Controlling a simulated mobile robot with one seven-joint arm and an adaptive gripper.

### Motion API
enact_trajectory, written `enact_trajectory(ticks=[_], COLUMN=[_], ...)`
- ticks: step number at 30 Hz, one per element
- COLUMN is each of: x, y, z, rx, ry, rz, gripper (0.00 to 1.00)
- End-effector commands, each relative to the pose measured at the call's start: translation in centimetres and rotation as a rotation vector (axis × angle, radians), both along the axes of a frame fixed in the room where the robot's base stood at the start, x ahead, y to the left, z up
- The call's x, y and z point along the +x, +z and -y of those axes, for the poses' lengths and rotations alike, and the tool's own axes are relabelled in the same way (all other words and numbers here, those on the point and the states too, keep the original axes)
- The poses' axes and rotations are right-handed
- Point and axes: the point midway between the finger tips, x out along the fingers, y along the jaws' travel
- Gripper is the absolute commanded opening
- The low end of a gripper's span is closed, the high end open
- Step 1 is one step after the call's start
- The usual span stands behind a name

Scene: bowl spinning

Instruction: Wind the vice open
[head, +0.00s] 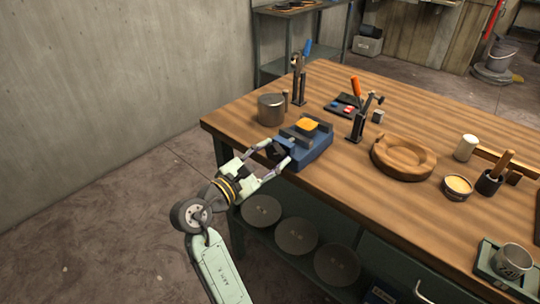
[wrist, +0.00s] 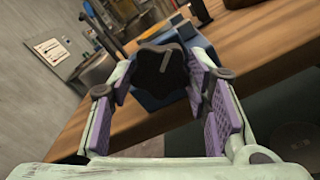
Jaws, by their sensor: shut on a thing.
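A blue bench vice (head: 312,148) stands at the near left edge of the wooden workbench. An orange piece (head: 307,124) sits between its dark jaws; I cannot tell how tightly it is held. The vice's dark lobed knob (wrist: 160,71) faces me in the wrist view, with the blue vice body (wrist: 158,99) behind it. My gripper (head: 277,151) reaches in from the left and is shut on the knob, with one purple-padded finger on each side. In the head view the knob is mostly hidden between the fingers.
A metal pot (head: 271,109) stands just behind the vice. Upright tool stands (head: 357,126), a round wooden piece (head: 403,158), a small bowl (head: 457,188) and a tray (head: 487,261) are further right on the workbench (head: 335,180). Round discs (head: 296,236) lie on the shelf below.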

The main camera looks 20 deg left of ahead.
Motion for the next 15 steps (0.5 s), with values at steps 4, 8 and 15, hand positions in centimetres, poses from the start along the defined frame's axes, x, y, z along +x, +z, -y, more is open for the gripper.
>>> enact_trajectory(ticks=[4, 8, 15], x=[-0.02, -0.04, -0.06], y=[-0.04, -0.06, -0.09], z=[0.00, 0.03, 0.13], rx=[-0.131, -0.247, -0.459], ry=[0.001, 0.001, 0.001], rz=[-0.048, -0.090, -0.167], gripper=[0.16, 0.16, 0.16])
